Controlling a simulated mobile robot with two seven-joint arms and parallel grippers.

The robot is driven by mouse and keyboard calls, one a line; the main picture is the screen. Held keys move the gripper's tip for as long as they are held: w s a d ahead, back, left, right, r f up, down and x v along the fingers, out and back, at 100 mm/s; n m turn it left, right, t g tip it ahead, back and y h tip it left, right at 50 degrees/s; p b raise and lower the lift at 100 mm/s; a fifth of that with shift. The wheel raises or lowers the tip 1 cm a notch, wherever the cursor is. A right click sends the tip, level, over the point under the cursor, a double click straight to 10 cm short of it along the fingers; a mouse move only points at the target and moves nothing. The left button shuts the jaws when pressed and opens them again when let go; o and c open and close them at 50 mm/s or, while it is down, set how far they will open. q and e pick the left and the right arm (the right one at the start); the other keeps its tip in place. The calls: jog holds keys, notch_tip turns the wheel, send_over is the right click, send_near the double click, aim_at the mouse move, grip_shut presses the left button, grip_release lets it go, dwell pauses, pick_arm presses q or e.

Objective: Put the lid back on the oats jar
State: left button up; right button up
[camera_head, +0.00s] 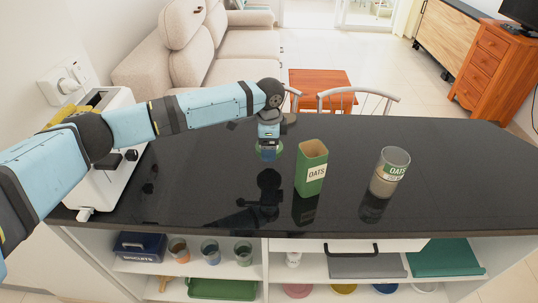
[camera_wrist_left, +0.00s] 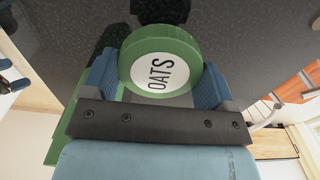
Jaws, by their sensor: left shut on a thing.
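My left gripper (camera_head: 268,153) is shut on a round green lid with a white OATS label. The lid (camera_wrist_left: 155,62) sits between the blue fingers in the left wrist view and is mostly hidden in the head view. The gripper points down, above the dark counter, left of both OATS containers. A green square-sided container (camera_head: 311,170) marked OATS, open at the top, stands between the gripper and the jar. My right gripper is not in view.
A white appliance (camera_head: 97,185) stands at the counter's left end. The dark counter (camera_head: 455,165) is clear right of the jar. Chairs (camera_head: 360,93) stand behind the far edge. Shelves below hold several cups and a blue box (camera_head: 141,246).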

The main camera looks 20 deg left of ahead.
pick_arm(q)
notch_tip(320, 180, up, 14)
dwell(0.3)
dwell(0.4)
